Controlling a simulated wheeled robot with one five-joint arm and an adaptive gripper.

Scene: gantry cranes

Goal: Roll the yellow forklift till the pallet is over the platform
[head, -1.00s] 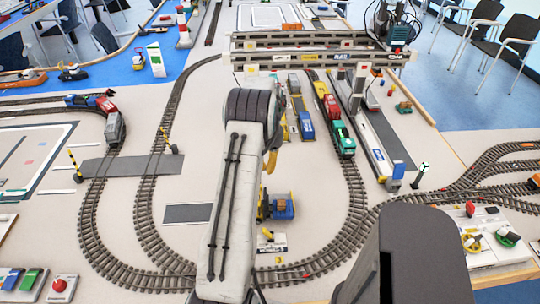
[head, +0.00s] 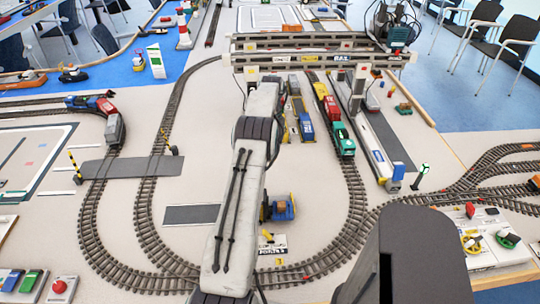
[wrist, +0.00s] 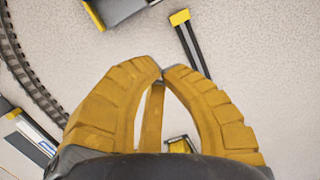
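I cannot tell pallet from forklift. A white labelled plate (head: 272,245) with a small yellow piece lies below it. Which surface is the platform is unclear.
Curved track (head: 352,205) loops around this area. A green and red train (head: 343,138) stands on it at right. A gantry crane (head: 320,58) spans the back. In the wrist view, a yellow-capped piece with two dark bars (wrist: 189,40) lies beyond the fingertips.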

